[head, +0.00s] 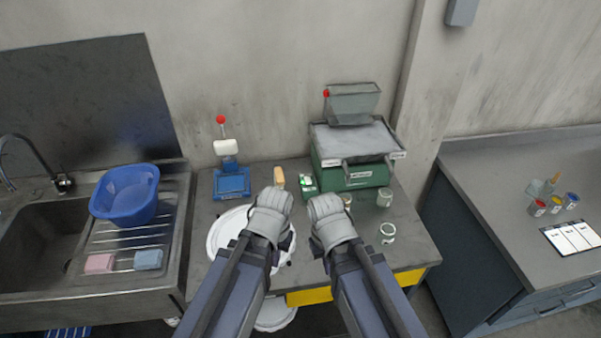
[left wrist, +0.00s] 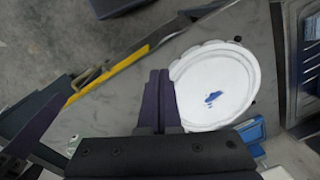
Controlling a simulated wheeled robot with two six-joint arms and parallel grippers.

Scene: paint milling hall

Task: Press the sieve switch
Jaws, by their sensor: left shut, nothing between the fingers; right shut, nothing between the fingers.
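A green machine with a grey tray on top (head: 352,172) stands at the back right of the table. A small green box with a pale top (head: 307,183), possibly the sieve switch, sits at its left side. My left gripper (head: 273,198) is shut and empty, in front of and left of that box, over the white round dish's side. It also shows in the left wrist view (left wrist: 158,97), its fingers together beside the dish. My right gripper (head: 324,205) is shut and empty, in front of and slightly right of the box. Neither visibly touches it.
The white round dish (head: 218,236) lies at the table's left front. A blue device with a red knob (head: 232,183) stands behind it. A wooden-coloured piece (head: 279,177) stands near the box. Jars (head: 384,197) and a ring (head: 388,230) are at right.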

